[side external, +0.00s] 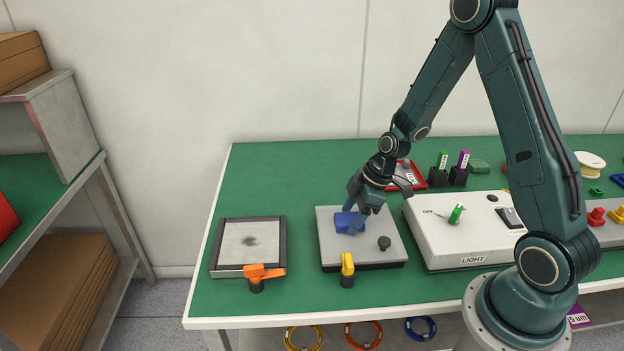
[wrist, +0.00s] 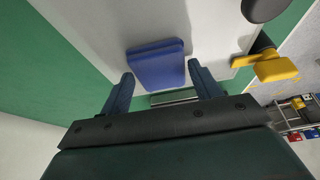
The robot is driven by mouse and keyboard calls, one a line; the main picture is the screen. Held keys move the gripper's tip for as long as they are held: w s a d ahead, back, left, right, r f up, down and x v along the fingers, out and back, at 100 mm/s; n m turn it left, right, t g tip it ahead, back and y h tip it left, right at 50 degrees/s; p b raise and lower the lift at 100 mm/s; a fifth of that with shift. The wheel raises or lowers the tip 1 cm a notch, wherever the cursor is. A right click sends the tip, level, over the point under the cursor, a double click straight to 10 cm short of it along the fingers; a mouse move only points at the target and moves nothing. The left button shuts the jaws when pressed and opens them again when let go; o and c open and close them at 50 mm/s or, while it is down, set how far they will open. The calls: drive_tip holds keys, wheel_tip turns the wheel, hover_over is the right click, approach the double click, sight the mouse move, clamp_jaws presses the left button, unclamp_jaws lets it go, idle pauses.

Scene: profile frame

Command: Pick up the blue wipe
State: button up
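The blue wipe (side external: 343,223) is a small flat block-like pad. It lies on a pale grey plate (side external: 335,250) with a dark edge, left of the plate's black knob (side external: 384,243). My gripper (side external: 355,216) points down at the wipe and partly covers it in the side view. In the wrist view the wipe (wrist: 157,65) shows ahead of and between the two spread blue fingers of my gripper (wrist: 161,76). The fingers are open, with gaps to both sides of the wipe. I cannot tell whether the fingertips have reached the wipe's height.
A yellow clamp (side external: 347,265) stands at the plate's front edge. Left is a framed panel (side external: 216,262) with a dark smudge and an orange clamp (side external: 262,272). Right is a white light box (side external: 440,240) with a toggle. Green tabletop (side external: 290,180) is clear behind the panel.

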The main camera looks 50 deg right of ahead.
sight(352, 218)
drive_tip(key=c, duration=0.6)
drive_tip(key=shift+c, duration=0.2)
drive_tip(key=shift+r, duration=0.2)
wheel_tip(352, 218, up, 20)
drive_tip(key=shift+f, duration=0.2)
idle(0.5)
